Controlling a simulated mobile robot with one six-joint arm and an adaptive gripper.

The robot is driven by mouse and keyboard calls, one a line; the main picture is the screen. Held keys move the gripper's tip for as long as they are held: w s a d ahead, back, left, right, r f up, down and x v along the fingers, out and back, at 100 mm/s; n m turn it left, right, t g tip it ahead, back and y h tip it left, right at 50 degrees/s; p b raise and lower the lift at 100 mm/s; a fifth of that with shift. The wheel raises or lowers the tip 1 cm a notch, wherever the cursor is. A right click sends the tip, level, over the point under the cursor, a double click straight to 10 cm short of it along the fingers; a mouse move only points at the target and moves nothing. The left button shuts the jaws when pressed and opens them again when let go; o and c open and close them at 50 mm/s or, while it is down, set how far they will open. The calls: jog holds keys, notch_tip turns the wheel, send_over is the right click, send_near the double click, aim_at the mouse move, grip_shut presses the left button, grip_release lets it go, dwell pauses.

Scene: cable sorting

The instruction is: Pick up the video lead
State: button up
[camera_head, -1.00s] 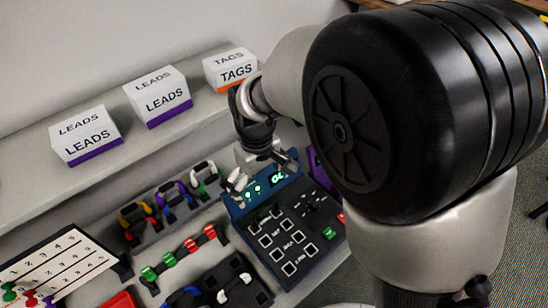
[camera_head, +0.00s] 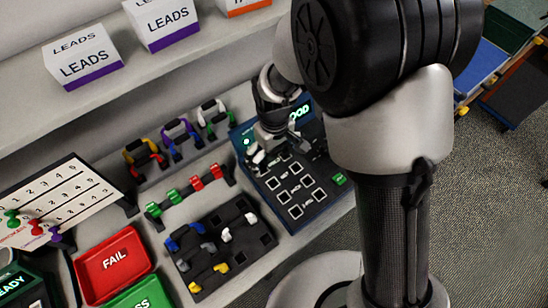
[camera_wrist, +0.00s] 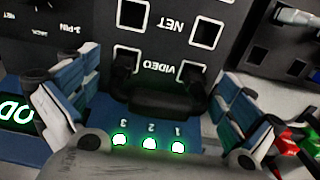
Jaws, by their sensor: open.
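A black arched lead (camera_wrist: 165,101), which I take to be the video lead, sits on the tester with its ends at the two sockets beside the word VIDEO in the wrist view. My gripper (camera_wrist: 155,115) is open, with one blue-padded finger on each side of the lead and gaps between. In the head view my gripper (camera_head: 280,150) is low over the upper part of the tester (camera_head: 312,203) and hides the lead there.
The tester's display (camera_head: 299,113) reads GOOD, and its three lights glow green. Left of it are racks of coloured leads and a black block (camera_head: 203,262) with plugs. A red FAIL tray (camera_head: 112,268) and green tray (camera_head: 135,297) lie front left. A shelf with boxes is behind.

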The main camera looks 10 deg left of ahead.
jog(key=shift+f, duration=0.75)
jog(key=shift+r, duration=0.1)
jog(key=c, duration=1.1)
jog(key=shift+r, duration=0.1)
notch_tip(320, 180, up, 23)
jog(key=p, duration=0.8)
